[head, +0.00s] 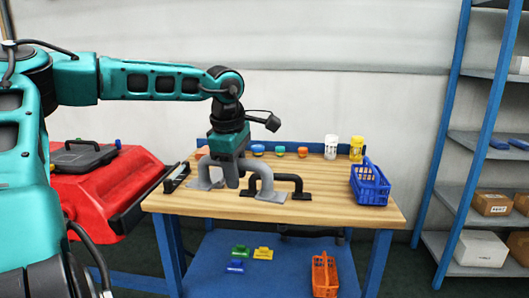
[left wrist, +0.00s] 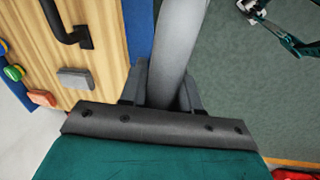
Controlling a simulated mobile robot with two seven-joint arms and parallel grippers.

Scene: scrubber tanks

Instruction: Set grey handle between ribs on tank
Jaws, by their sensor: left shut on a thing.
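The grey handle (head: 266,176) is an arched bar with flat feet, over the left part of the workbench. My left gripper (head: 232,180) is shut on its top bar, pointing down. In the left wrist view the grey bar (left wrist: 178,45) runs between the two fingers (left wrist: 162,98). I cannot tell whether its feet touch the bench. The red tank (head: 70,195) stands at the left, left of the bench and partly hidden by my arm. Its ribs are not clear from here.
A blue basket (head: 370,184) stands at the right. Coloured caps and two small containers (head: 331,147) line the back. An orange basket (head: 325,274) is on the lower shelf.

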